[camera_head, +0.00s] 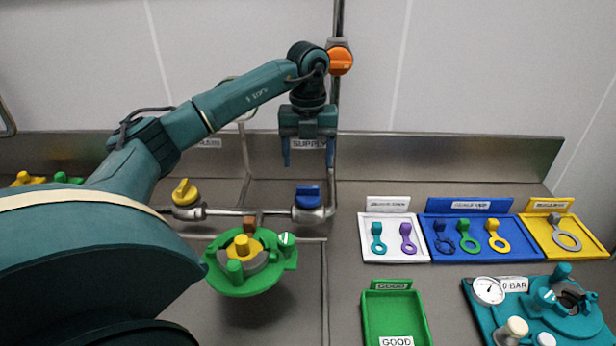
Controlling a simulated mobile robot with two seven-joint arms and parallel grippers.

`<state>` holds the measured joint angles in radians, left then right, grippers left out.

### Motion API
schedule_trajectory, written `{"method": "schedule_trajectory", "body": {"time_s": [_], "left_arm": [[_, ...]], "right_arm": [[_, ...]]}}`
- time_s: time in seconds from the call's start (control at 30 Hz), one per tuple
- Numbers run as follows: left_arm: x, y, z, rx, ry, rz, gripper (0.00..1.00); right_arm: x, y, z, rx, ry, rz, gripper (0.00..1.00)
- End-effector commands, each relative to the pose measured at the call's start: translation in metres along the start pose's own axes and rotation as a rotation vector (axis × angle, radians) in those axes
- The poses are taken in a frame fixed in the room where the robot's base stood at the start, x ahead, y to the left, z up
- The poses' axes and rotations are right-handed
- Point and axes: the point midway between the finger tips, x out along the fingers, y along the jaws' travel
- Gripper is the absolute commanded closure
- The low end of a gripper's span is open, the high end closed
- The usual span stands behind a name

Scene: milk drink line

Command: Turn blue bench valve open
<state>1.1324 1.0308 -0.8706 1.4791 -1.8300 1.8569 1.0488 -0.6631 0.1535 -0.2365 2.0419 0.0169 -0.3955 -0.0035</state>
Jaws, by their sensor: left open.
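The blue bench valve (309,196) sits on the metal pipe at the middle of the bench, its blue handle on top of a grey body. My left gripper (308,158) hangs above it with its two blue fingers pointing down. The fingers are open and apart, with nothing between them, and clear of the valve handle. A supply label shows behind the fingers. My right gripper is not in the view.
A yellow valve (185,193) is on the pipe to the left. A green round fixture (250,283) stands in front. An orange knob (340,61) is on the upright pipe. White (376,254), blue (520,255) and yellow (590,252) trays, a green tray (370,320) and a teal gauge unit (478,312) lie right.

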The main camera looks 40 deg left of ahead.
Motion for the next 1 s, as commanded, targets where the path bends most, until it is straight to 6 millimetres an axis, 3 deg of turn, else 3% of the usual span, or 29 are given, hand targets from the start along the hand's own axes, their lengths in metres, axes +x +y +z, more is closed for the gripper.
{"method": "schedule_trajectory", "body": {"time_s": [0.1,0.33,1.0], "left_arm": [[-0.025,-0.001,0.001,0.000,-0.003,-0.003,0.32],[-0.052,0.000,0.000,-0.001,-0.001,-0.001,0.32],[-0.056,0.000,0.000,0.000,0.000,0.000,0.32]], "right_arm": [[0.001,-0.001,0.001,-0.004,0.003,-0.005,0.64],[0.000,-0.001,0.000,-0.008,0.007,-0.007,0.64],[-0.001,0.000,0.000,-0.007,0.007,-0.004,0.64]]}}
